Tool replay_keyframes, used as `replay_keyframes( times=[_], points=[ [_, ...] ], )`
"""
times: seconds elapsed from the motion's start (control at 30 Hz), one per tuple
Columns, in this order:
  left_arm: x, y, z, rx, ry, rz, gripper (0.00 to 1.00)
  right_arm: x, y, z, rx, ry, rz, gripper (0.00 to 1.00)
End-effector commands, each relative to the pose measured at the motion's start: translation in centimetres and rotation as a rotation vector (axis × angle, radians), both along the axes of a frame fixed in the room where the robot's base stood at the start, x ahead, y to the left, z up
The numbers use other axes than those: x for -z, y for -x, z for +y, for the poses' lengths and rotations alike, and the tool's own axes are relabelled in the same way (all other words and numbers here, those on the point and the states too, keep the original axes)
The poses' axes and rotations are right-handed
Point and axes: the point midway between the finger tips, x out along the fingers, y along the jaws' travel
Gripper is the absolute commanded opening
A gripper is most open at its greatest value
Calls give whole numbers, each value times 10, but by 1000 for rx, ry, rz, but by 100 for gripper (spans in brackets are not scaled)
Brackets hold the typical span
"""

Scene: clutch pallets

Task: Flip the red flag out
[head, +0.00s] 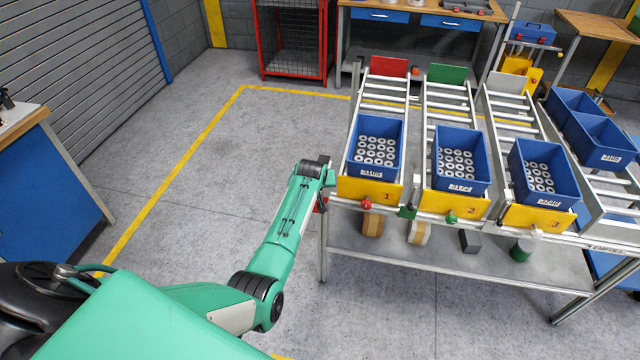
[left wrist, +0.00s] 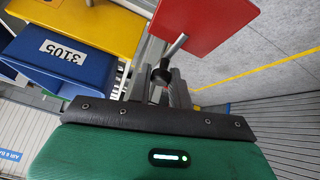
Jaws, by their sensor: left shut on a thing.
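The red flag (left wrist: 195,25) is a flat red plate on a thin metal rod, large at the top of the left wrist view. In the head view a small part of it (head: 321,205) shows at the left front corner of the rack, beside lane 1; my arm hides the rest. My left gripper (head: 326,178) is at that corner. In the left wrist view the gripper (left wrist: 168,82) is shut on the flag at its rod end, though the exact contact is partly hidden. My right gripper is in neither view.
The rack has yellow fronts (head: 370,190) numbered 1 to 3, with blue bins (head: 372,170) of ring-shaped parts behind. A green flag (head: 407,212) hangs between lanes 1 and 2. Several blocks stand on the lower shelf (head: 400,255). The floor left of the rack is clear.

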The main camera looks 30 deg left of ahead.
Motion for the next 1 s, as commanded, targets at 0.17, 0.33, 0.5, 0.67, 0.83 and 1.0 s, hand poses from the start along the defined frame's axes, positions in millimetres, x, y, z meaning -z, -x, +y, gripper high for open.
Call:
replay_keyframes(
  times=[0.17, 0.33, 0.5, 0.67, 0.83, 1.0],
  points=[
    [-9, -6, -1, 2, -1, -20, 0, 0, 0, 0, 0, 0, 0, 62],
    [-9, -6, -1, 2, -1, -20, 0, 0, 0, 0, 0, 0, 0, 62],
    [-9, -6, -1, 2, -1, -20, 28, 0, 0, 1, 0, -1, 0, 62],
    [-5, -4, -1, 1, 0, -13, 41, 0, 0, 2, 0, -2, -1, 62],
    [-3, -2, 0, 1, 0, -8, 41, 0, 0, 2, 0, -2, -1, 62],
    [-7, 1, -1, 1, -1, -8, 41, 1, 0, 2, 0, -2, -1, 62]
  ],
)
